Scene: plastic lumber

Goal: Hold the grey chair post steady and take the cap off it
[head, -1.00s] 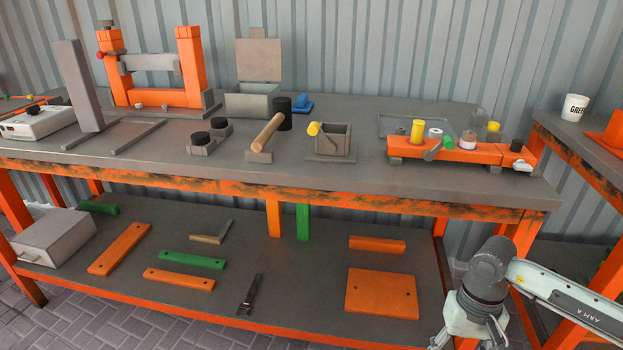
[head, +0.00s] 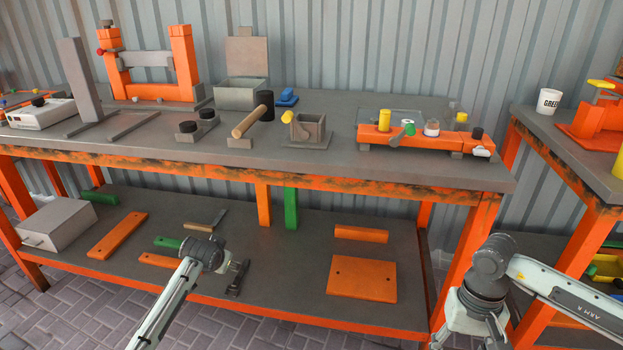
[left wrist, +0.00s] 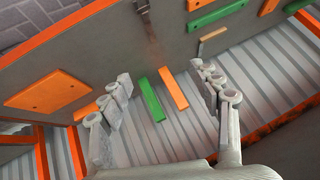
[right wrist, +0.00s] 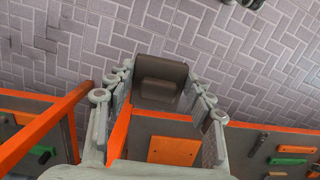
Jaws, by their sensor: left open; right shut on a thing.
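My right gripper (right wrist: 160,76) is shut on a dark grey-brown piece (right wrist: 163,70), seen nearly end-on in the right wrist view. A smaller block shape shows on its broader part. This may be the grey chair post with its cap; I cannot tell where one ends and the other begins. My left gripper (left wrist: 161,76) is open and empty in the left wrist view, with the bench's lower shelf beyond it.
The workbench (head: 330,165) holds an orange frame (head: 187,62), a mallet (head: 248,121), an open grey box (head: 240,93) and an orange rack (head: 405,138). Its lower shelf (head: 290,262) carries several planks and a grey box (head: 55,230). Paved floor (head: 60,310) is free in front.

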